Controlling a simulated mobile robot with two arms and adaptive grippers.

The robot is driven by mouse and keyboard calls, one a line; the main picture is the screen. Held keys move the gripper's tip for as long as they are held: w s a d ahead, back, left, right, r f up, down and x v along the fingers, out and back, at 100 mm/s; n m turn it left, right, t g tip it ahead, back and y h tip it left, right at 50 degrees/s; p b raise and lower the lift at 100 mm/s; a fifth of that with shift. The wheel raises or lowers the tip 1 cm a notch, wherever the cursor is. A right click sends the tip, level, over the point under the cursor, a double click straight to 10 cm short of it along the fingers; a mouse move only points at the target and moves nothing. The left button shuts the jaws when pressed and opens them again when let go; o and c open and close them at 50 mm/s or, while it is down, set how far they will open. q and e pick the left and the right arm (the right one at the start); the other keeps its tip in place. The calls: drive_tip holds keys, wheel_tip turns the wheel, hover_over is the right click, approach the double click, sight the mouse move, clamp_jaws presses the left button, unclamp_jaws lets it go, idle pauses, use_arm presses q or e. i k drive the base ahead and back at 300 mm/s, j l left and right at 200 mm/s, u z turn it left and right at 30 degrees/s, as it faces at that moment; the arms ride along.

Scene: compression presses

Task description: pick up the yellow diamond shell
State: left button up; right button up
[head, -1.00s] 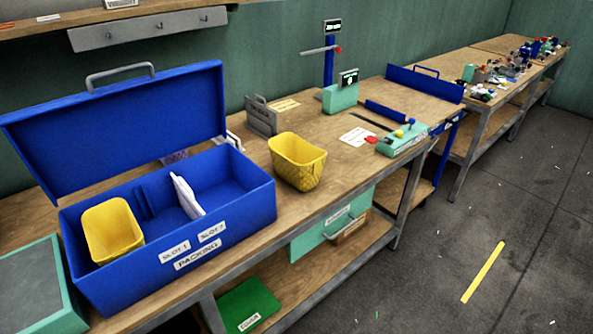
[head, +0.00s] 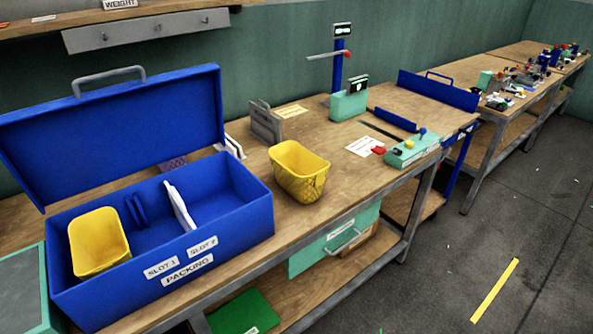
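Two yellow shells are in the head view. One yellow shell (head: 300,172) stands on the wooden workbench, just right of the blue packing case; its side shows a diamond-like pattern. The other yellow shell (head: 98,242) sits inside the left compartment of the case, behind the SLOT 1 label, and its visible side looks plain. Both are open-topped and upright. Neither of my grippers is in view, and nothing touches the shell on the bench.
The blue packing case (head: 232,226) stands open, its lid (head: 110,130) raised; a white divider (head: 180,206) splits it. A grey holder (head: 265,122) stands behind the bench shell. A green control box (head: 413,148) is to the right. Bare wood (head: 345,185) lies between.

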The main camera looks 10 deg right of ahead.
sight(302, 173)
drive_tip(key=i+l+u, duration=0.25)
drive_tip(key=l, duration=0.35)
drive_tip(key=i+l+u, duration=0.1)
drive_tip(key=i+l, duration=0.15)
drive_tip(key=i+l+u, duration=0.1)
drive_tip(key=l, duration=0.3)
drive_tip(key=i+l+u, duration=0.15)
drive_tip(key=l, duration=0.2)
drive_tip(key=i, duration=0.05)
